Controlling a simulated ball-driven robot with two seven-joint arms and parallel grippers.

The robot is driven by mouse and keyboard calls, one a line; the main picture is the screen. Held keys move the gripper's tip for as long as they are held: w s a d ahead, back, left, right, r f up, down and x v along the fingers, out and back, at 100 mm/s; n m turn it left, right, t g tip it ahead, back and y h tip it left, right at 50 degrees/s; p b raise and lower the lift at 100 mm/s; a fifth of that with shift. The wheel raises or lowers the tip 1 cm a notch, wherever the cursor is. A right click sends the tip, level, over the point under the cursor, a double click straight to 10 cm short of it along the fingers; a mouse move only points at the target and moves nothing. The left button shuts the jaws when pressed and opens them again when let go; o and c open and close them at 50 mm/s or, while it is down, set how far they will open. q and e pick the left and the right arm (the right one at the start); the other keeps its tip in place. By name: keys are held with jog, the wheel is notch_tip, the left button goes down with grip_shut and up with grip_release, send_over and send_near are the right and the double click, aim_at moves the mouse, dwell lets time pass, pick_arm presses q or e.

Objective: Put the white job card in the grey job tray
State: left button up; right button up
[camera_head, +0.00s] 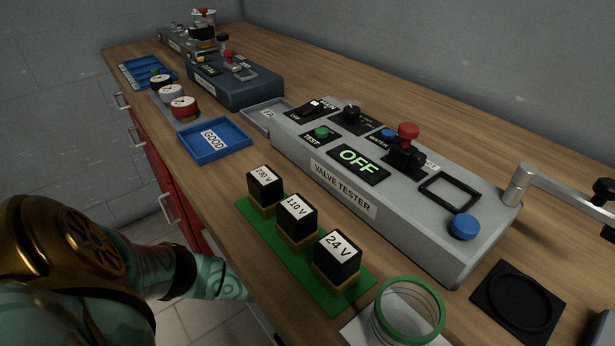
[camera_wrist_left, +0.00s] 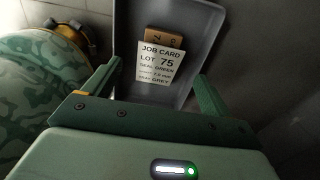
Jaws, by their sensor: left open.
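In the left wrist view the white job card (camera_wrist_left: 158,63) lies printed side up, reading lot 75, over a brown piece (camera_wrist_left: 164,38). Both appear inside a grey open-topped container (camera_wrist_left: 213,28); I cannot tell whether it is a drawer or a tray. My left gripper (camera_wrist_left: 158,70) is open, its fingers on either side of the card in the picture and apart from it. In the head view a shallow grey tray (camera_head: 259,118) with a small label stands by the valve tester's far left end. The card and left gripper are hidden there. My right gripper is not in view.
The grey valve tester (camera_head: 340,195) fills the middle of the bench. A blue GOOD tray (camera_head: 215,141) lies beside the grey tray. A green rack (camera_head: 263,232) holds labelled coils near the front edge.

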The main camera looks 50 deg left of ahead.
pick_arm(q)
notch_tip(320, 180, up, 9)
jog(key=p, duration=0.4)
jog(key=shift+f, duration=0.15)
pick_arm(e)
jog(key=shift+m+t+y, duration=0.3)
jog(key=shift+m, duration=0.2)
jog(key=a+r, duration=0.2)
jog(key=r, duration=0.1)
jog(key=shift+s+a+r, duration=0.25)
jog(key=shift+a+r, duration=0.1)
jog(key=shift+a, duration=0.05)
